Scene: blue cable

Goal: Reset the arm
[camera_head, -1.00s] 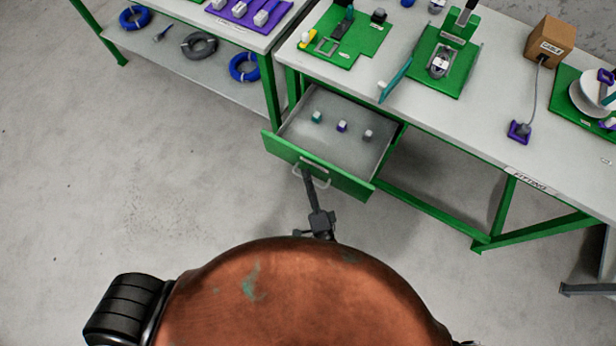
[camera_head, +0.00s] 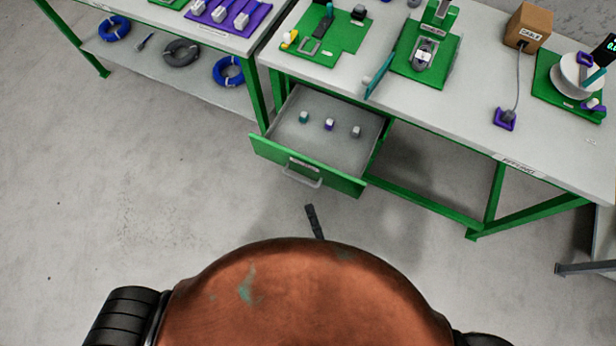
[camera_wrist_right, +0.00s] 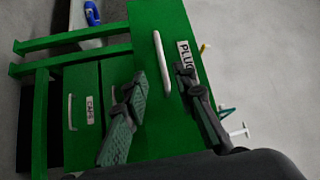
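My right gripper (camera_head: 314,221) shows in the head view as a dark finger in front of the open green drawer (camera_head: 267,150), apart from its handle (camera_head: 302,173). The rest of that arm is hidden behind my orange body. My left gripper is not in view.
The drawer holds several small plugs, including a teal one (camera_head: 304,117). The white worktable (camera_head: 470,100) above carries green fixtures, a cardboard box (camera_head: 527,27) and a spool (camera_head: 577,75). Cable coils lie on the lower shelf (camera_head: 145,65) at left. The grey floor (camera_head: 150,190) is clear.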

